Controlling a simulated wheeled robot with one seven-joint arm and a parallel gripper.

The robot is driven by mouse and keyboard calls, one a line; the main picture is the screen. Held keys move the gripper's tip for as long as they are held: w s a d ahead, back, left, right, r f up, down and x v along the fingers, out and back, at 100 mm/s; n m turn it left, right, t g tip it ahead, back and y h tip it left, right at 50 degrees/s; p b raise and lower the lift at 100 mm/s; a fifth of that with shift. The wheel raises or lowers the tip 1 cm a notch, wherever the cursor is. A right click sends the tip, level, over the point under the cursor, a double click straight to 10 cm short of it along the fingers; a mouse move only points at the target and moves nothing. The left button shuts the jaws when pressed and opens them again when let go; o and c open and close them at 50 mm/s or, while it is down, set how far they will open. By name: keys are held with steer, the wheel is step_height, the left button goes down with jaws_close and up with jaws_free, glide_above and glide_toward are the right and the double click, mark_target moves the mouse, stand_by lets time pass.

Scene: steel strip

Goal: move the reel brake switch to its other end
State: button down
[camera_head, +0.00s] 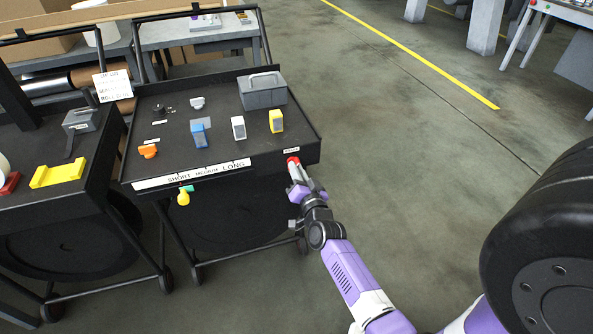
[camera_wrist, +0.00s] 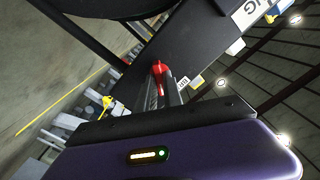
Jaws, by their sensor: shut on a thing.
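The reel brake switch is a small red lever (camera_head: 292,160) on the front edge of the black cart, near its right corner, beside a small white label. In the wrist view its red handle (camera_wrist: 158,68) shows at the tips of my gripper's fingers. My gripper (camera_head: 295,168) reaches up to the cart front from below right and is shut on the red lever. In the wrist view my gripper (camera_wrist: 162,85) points at the dark front panel. The fingers hide part of the lever, and its pivot is not clear.
The black cart top (camera_head: 170,125) holds a grey box (camera_head: 262,90), blue, white and yellow blocks and an orange piece. A yellow knob (camera_head: 183,198) hangs below the front label strip (camera_head: 192,175). Open floor lies right of the cart.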

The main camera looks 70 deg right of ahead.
stand_by(0.4)
steer(key=c, duration=1.5)
jaws_free()
steer(key=p+v, duration=0.1)
steer(key=v, duration=0.7)
steer(key=shift+w, duration=0.1)
